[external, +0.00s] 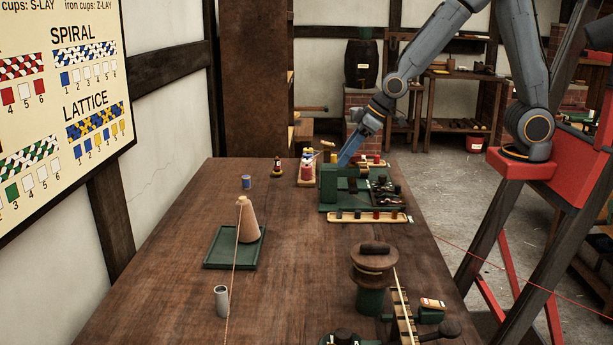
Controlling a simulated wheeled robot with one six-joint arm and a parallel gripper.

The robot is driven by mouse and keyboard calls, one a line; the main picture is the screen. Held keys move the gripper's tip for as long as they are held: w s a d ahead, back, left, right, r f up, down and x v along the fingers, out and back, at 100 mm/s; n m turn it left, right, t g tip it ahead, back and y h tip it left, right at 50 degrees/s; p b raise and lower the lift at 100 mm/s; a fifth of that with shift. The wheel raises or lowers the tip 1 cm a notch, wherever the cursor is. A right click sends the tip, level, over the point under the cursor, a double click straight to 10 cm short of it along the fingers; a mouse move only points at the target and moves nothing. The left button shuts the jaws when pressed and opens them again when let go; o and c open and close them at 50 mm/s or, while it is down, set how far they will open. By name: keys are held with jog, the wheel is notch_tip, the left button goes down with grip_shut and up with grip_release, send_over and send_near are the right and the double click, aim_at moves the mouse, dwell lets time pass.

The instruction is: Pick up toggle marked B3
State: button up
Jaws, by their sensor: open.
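My gripper (343,163) is low over the left rear part of a green stand (329,186) at the far end of the bench. Its jaws are open, though their tips are small and partly merge with the stand. I see nothing held between them. Several small dark pieces (386,191) lie on the right part of the stand. A light wooden tray (398,218) in front of it holds several small dark and red pieces. No markings can be read, so I cannot tell which piece is toggle B3.
A wooden cone (249,222) stands on a green tray (222,263) with a cord running forward. A grey cup (221,300), a blue spool (246,182) and a dark round-topped device (372,262) stand on the bench (180,262). The bench middle is mostly clear.

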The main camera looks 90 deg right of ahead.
jog(key=w+d+f+m+t+h+b, duration=0.2)
jog(key=w+d+f+t+b, duration=0.15)
jog(key=w+d, duration=0.75)
jog(key=m+t+h+b, duration=0.2)
jog(key=m+h+b, duration=0.1)
jog(key=b, duration=0.2)
send_near(277, 167)
jog(key=shift+d+r, duration=0.5)
jog(key=shift+d, duration=0.1)
jog(key=shift+p+x, duration=1)
jog(key=shift+x, duration=2.85)
jog(key=shift+w+r, duration=0.1)
jog(key=shift+r, duration=0.1)
grip_shut()
jog(key=shift+h, duration=0.3)
